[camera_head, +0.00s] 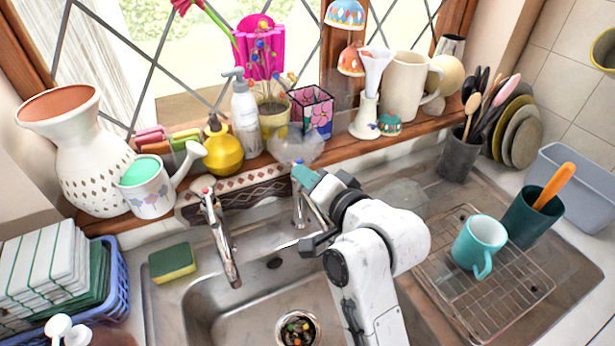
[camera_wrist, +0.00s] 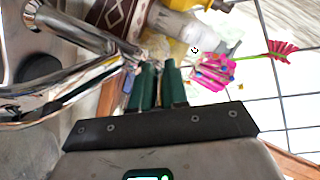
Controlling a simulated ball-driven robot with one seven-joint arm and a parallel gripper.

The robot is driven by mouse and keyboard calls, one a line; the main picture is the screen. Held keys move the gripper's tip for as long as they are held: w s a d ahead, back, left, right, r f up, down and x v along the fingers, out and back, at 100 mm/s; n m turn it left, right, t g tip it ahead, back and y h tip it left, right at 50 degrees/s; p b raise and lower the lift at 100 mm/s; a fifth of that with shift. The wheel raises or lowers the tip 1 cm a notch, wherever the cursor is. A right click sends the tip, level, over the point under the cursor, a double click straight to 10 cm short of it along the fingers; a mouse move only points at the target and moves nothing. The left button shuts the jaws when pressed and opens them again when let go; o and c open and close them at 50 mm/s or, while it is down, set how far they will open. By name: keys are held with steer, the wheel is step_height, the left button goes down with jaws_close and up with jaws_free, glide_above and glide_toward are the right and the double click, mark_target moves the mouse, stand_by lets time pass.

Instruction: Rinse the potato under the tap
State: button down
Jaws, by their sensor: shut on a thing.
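My gripper (camera_head: 306,178) is at the right chrome tap (camera_head: 300,211), behind the sink. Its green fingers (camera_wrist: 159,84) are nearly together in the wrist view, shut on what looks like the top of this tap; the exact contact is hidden. Chrome tap parts (camera_wrist: 75,45) lie beside the fingers in the wrist view. The left chrome tap (camera_head: 222,240) hangs its spout over the metal sink (camera_head: 205,305). I cannot make out a potato in either view, and I see no clear stream of water. My arm hides part of the sink.
A strainer (camera_head: 298,329) with colourful bits is in the sink. A sponge (camera_head: 172,262) lies left of it. A crowded sill behind holds a yellow bottle (camera_head: 223,147) and a soap pump (camera_head: 245,115). A teal mug (camera_head: 479,245) stands on the right rack.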

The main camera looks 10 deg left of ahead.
steer(key=shift+w+d+n+g+y, duration=0.2)
steer(key=shift+d+n+g+y, duration=0.15)
steer(key=shift+n+g+y, duration=0.2)
steer(key=shift+w+d+f+n+g+y+b, duration=0.1)
steer(key=shift+n+g+y+b, duration=0.15)
steer(key=shift+n+g+y, duration=0.25)
steer(key=shift+w+d+n+g+y+b, duration=0.1)
steer(key=shift+n+g+y+b, duration=0.15)
steer(key=shift+n+g, duration=0.35)
steer(key=c, duration=1.4)
jaws_free()
steer(key=b+v, duration=0.1)
steer(key=v, duration=0.9)
steer(key=shift+s+d, duration=0.2)
steer(key=shift+d, duration=0.15)
